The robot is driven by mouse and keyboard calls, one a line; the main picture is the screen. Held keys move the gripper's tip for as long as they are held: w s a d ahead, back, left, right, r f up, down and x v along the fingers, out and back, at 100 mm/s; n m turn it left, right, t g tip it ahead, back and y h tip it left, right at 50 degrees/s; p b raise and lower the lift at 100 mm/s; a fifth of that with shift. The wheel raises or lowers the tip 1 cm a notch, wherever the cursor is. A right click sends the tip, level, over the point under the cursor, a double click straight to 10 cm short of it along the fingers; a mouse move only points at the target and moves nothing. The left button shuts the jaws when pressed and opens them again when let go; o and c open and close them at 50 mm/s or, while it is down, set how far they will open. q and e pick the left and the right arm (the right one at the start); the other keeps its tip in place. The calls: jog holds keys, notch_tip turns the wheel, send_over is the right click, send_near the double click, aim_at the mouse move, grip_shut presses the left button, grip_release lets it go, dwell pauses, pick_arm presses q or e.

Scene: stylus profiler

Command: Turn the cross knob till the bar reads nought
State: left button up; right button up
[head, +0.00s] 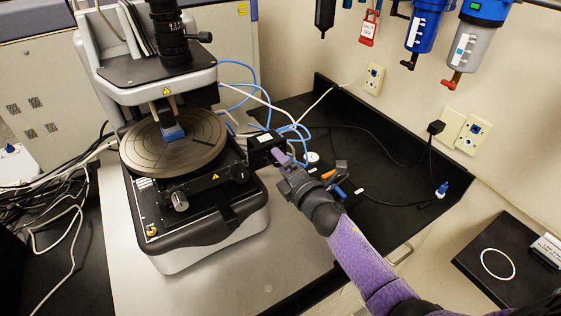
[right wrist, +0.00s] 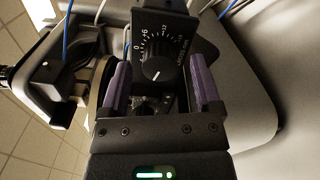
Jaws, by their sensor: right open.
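A black box (head: 265,150) is fixed at the right side of the profiler. In the right wrist view its face (right wrist: 165,22) carries a printed white scale with 0 at its left, and a round dark knob (right wrist: 157,70) with a short white mark. The mark lies slanted, off the 0. My right gripper (head: 284,160) faces the box. In the wrist view its purple fingers (right wrist: 160,66) are open, one on either side of the knob, apart from it. My left gripper is not seen.
The profiler's round stage (head: 190,150) is left of the box, with a silver knob (head: 180,201) on its front. Blue and white cables (head: 295,130) run behind the box. Small tools (head: 338,178) lie on the black bench beside my right gripper. A black tray (head: 500,265) is at right.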

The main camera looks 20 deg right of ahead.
jog(key=s+d+p, duration=0.1)
jog(key=s+p, duration=0.1)
jog(key=s, duration=0.6)
